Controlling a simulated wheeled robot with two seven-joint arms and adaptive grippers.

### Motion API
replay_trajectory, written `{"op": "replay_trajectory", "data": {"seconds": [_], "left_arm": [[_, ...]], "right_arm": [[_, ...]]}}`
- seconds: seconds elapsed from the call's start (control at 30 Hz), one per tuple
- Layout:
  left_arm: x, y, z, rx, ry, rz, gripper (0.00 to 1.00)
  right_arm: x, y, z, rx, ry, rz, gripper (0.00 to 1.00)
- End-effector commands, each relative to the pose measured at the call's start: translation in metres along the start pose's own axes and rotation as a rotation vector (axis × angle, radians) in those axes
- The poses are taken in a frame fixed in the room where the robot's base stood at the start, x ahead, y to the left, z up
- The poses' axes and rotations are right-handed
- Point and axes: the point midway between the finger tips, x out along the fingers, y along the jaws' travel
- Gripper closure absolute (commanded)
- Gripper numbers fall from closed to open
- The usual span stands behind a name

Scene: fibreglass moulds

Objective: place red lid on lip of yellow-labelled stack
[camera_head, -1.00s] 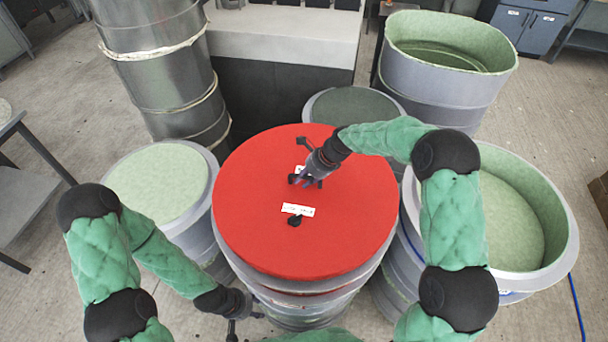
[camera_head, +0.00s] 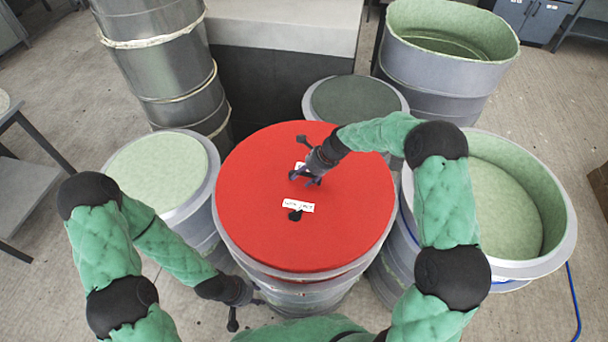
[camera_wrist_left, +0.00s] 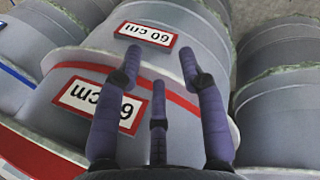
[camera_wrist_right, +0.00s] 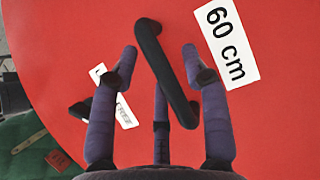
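The red lid (camera_head: 270,225) is a wide disc over the middle stack (camera_head: 262,284) in the head view. The stack's pale rim shows around its left and front edges; I cannot tell how firmly it sits. My right gripper (camera_head: 305,177) is over the lid's back half, fingers spread around a dark bar handle (camera_wrist_right: 165,72). Fingers and handle look apart. My left gripper (camera_head: 247,306) is open and empty low at the stack's front left. The left wrist view shows red-framed "60 cm" labels (camera_wrist_left: 100,103) on grey moulds. No yellow label is visible.
A green-topped stack (camera_head: 157,172) stands left, a dark-topped one (camera_head: 355,102) behind, and a hollow green-lined mould (camera_head: 515,200) right. A tall hollow mould (camera_head: 450,70) is back right. Metal drums (camera_head: 165,75) stand back left. The stacks crowd the lid closely.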

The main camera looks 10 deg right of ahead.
Motion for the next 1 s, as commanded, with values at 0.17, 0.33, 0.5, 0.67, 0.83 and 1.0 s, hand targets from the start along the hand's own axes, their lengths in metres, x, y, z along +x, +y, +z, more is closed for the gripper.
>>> {"op": "replay_trajectory", "data": {"seconds": [0.17,0.33,0.5,0.67,0.83,1.0], "left_arm": [[0.002,-0.001,0.0,0.0,0.0,0.0,0.6],[0.012,-0.004,0.0,0.0,0.0,0.0,0.6],[0.001,0.0,0.0,0.0,0.0,0.0,0.6],[-0.004,0.001,0.0,0.0,0.0,0.0,0.6],[-0.007,0.002,0.0,0.0,0.0,0.0,0.6],[-0.006,0.002,0.0,0.0,0.0,0.0,0.6]], "right_arm": [[0.001,0.0,0.0,0.0,-0.001,-0.001,0.53],[0.005,-0.001,-0.003,-0.001,-0.001,-0.002,0.53],[-0.037,-0.003,0.0,0.0,-0.002,-0.005,0.53],[-0.068,-0.005,-0.001,-0.001,-0.002,-0.005,0.53],[-0.092,-0.004,-0.002,0.0,-0.001,-0.003,0.53],[-0.103,-0.004,-0.002,-0.001,0.0,-0.001,0.47]]}}
